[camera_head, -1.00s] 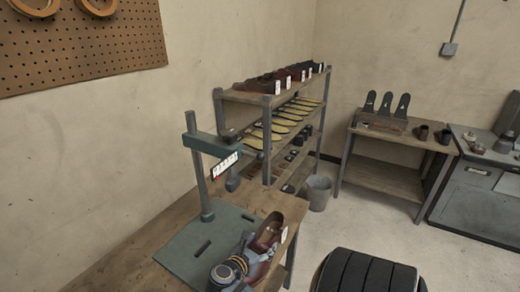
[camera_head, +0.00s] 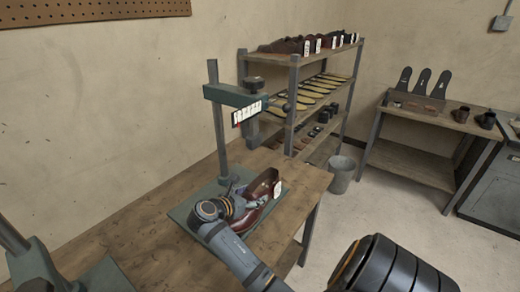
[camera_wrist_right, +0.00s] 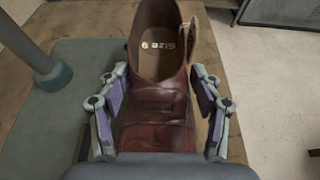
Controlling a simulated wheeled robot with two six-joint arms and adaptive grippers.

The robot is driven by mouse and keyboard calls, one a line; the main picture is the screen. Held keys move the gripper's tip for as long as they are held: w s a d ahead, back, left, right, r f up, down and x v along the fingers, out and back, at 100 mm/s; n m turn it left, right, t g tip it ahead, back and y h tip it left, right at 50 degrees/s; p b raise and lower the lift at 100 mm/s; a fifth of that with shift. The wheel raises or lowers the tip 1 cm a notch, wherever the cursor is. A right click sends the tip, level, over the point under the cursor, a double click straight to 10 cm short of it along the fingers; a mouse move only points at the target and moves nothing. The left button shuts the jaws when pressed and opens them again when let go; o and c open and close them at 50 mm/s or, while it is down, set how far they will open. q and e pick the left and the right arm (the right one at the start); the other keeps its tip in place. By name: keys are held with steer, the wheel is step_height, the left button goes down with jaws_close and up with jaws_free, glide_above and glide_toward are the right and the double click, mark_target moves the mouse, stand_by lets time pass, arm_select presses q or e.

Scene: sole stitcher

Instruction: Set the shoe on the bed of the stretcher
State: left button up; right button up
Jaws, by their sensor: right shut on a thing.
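The brown leather shoe (camera_head: 262,187) has a white tag. My right gripper (camera_head: 241,207) is shut on it. In the wrist view its fingers flank the shoe (camera_wrist_right: 155,105), whose insole reads "Size 9" and whose opening faces away from my wrist. The green stretcher has an upright post (camera_head: 219,130), an overhanging arm with a numbered plate, and a flat bed (camera_head: 185,214). The shoe is over the bed's right part and hides much of it. The bed also shows left of the shoe in the wrist view (camera_wrist_right: 45,115). Whether the shoe touches the bed cannot be told. My left gripper is out of view.
The stretcher stands on a wooden bench (camera_head: 130,238). A second green stand (camera_head: 35,265) is at the lower left. A shelf rack (camera_head: 292,105) with shoes and soles stands behind, with a grey bin (camera_head: 341,175) beside it. Bare bench lies between the two stands.

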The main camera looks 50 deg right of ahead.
steer(key=w+b, duration=0.2)
steer(key=w+f+b, duration=0.1)
steer(key=w+b, duration=0.1)
steer(key=shift+w+a+f+b, duration=0.1)
steer(key=shift+w+a+b, duration=0.1)
steer(key=shift+b, duration=0.15)
steer(key=shift+w, duration=0.2)
steer(key=shift+f+p, duration=0.25)
steer(key=shift+p, duration=0.25)
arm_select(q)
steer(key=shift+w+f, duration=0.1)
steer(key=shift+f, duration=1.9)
arm_select(e)
steer(key=shift+f, duration=1)
arm_select(q)
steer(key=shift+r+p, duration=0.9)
steer(key=shift+p, duration=0.25)
arm_select(e)
steer(key=shift+s+a, duration=0.1)
steer(key=o, duration=1.6)
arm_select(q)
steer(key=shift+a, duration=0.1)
arm_select(e)
steer(key=shift+f, duration=0.1)
